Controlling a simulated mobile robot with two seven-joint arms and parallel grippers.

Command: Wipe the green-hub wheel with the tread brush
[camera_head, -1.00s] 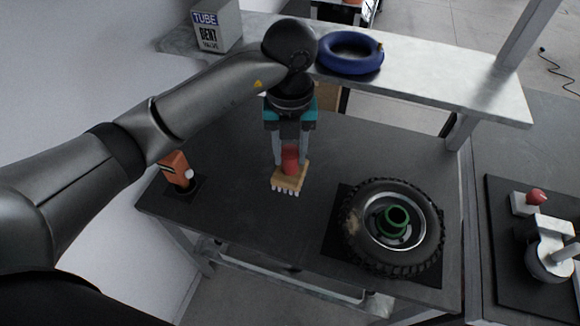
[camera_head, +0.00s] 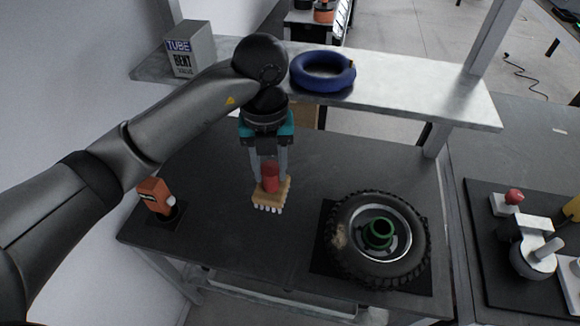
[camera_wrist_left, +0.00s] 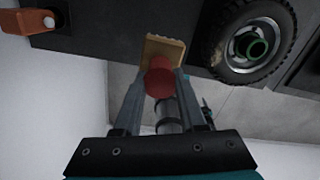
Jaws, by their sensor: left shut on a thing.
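The tread brush (camera_head: 271,190) has a tan block, white bristles facing down and a red handle. My left gripper (camera_head: 269,174) is shut on its red handle and holds it over the dark bench, left of the wheel. The brush also shows in the left wrist view (camera_wrist_left: 164,48), with the handle between the fingers (camera_wrist_left: 158,82). The green-hub wheel (camera_head: 380,240) lies flat on a black mat at the bench's right, with a pale brownish patch on its tyre's left side. It also shows in the left wrist view (camera_wrist_left: 250,42). The brush and wheel are apart. My right gripper is not in view.
An orange device (camera_head: 156,197) stands on a small black base at the bench's left. A raised shelf (camera_head: 440,95) behind holds a blue ring-shaped tube (camera_head: 322,72) and a tube box (camera_head: 190,48). Another bench with a machine (camera_head: 533,248) is at the right.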

